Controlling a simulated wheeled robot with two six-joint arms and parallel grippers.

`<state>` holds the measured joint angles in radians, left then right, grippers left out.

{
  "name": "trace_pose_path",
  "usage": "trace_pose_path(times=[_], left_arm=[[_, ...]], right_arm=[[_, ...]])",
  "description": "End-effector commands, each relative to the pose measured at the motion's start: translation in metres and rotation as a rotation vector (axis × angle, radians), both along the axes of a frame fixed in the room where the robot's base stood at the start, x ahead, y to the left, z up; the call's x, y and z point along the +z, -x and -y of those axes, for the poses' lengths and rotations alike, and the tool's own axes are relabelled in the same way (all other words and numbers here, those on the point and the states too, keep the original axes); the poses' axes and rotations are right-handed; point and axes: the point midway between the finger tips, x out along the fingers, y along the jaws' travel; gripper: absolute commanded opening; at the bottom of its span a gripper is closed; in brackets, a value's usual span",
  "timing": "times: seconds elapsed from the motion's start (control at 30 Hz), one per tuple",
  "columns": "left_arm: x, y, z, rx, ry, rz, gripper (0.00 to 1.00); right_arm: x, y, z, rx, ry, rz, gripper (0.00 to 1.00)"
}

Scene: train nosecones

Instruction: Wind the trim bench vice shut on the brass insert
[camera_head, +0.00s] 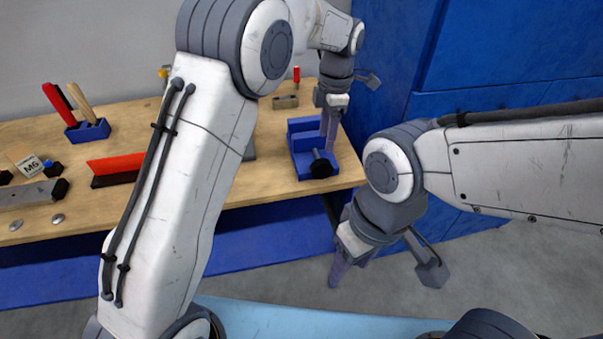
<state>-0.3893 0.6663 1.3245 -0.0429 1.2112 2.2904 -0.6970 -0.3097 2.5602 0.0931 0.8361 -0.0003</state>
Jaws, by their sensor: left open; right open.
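The blue bench vice (303,165) stands at the right end of the wooden bench, with a dark round handle (321,165) on its front. My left gripper (350,108) is open above the vice's right side. I cannot tell whether that finger touches the vice or the handle. I cannot make out the brass insert. My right gripper (385,274) is open and empty, low in front of the bench, over the floor.
On the wooden bench (275,187) stand a blue holder (88,131) with red and tan handles, a red bar (116,163), a block marked M5 (26,162) and a grey block (285,102). Blue cabinets (500,60) rise at the right. My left arm hides the bench's middle.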

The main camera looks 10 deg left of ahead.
Motion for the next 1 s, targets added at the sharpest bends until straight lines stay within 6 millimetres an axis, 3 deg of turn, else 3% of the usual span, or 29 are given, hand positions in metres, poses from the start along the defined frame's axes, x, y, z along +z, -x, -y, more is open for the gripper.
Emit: trace_pose_path(times=[0.03,0.23,0.7,1.0], left_arm=[[-0.001,0.003,-0.002,0.000,0.027,0.019,0.57],[-0.004,0.006,-0.005,0.002,0.062,0.040,0.57],[-0.083,0.007,-0.004,0.001,0.058,0.037,0.57],[-0.101,0.006,-0.003,0.000,0.059,0.040,0.57]], right_arm=[[-0.008,0.000,0.000,0.000,0.000,0.000,0.53],[-0.007,0.000,0.000,0.000,-0.001,0.001,0.53],[0.004,0.000,0.000,0.000,-0.001,0.001,0.53],[0.006,0.000,0.000,0.000,-0.001,0.001,0.53]])
